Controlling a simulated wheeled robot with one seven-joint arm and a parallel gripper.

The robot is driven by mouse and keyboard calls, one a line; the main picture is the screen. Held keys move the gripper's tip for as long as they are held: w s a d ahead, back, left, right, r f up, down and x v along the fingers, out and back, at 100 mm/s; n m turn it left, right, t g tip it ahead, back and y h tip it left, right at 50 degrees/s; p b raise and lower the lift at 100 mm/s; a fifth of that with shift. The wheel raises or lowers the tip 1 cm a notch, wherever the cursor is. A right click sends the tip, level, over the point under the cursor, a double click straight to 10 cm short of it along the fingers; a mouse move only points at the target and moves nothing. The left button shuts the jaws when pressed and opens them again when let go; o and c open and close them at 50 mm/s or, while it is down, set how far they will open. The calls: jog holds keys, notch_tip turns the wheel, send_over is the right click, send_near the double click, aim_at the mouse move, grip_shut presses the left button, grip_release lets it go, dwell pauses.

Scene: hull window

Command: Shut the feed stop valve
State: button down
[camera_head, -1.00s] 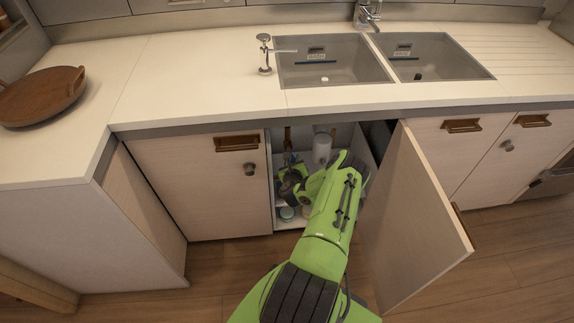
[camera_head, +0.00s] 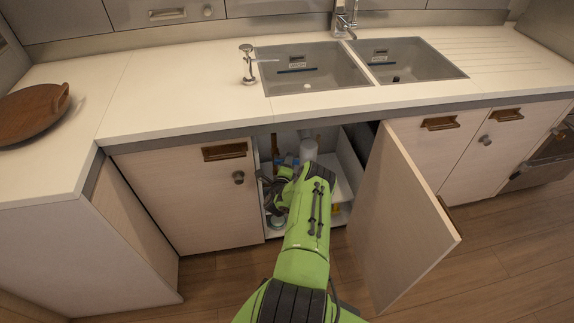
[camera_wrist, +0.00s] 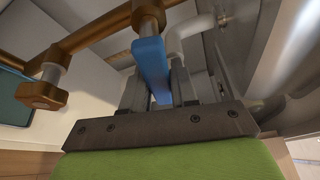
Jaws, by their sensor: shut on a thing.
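The feed stop valve's blue lever (camera_wrist: 151,66) is between the two fingers of my gripper (camera_wrist: 165,90) in the wrist view. The gripper is shut on it. The lever meets a copper-coloured pipe (camera_wrist: 88,38) at its upper end. In the head view my green arm reaches into the open cupboard under the sink, and my gripper (camera_head: 272,185) is low in the opening, partly hidden by my own arm. A bit of blue shows there, too small to tell apart.
The open cupboard door (camera_head: 405,215) stands out to the right of my arm. A white drain pipe (camera_head: 309,146) hangs inside the cupboard, close to the arm. The closed door (camera_head: 180,195) is on the left. The wooden floor in front is clear.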

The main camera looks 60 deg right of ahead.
jog(key=shift+r+n+h, duration=0.35)
jog(key=shift+n+h, duration=0.15)
jog(key=shift+n, duration=0.6)
jog(key=shift+r, duration=0.1)
jog(key=c, duration=1)
grip_release()
jog(key=shift+o, duration=0.2)
jog(key=p+v, duration=0.5)
jog(key=v, duration=1)
jog(key=shift+s+a+p, duration=0.2)
jog(key=shift+a+p, duration=0.15)
jog(key=shift+a, duration=0.05)
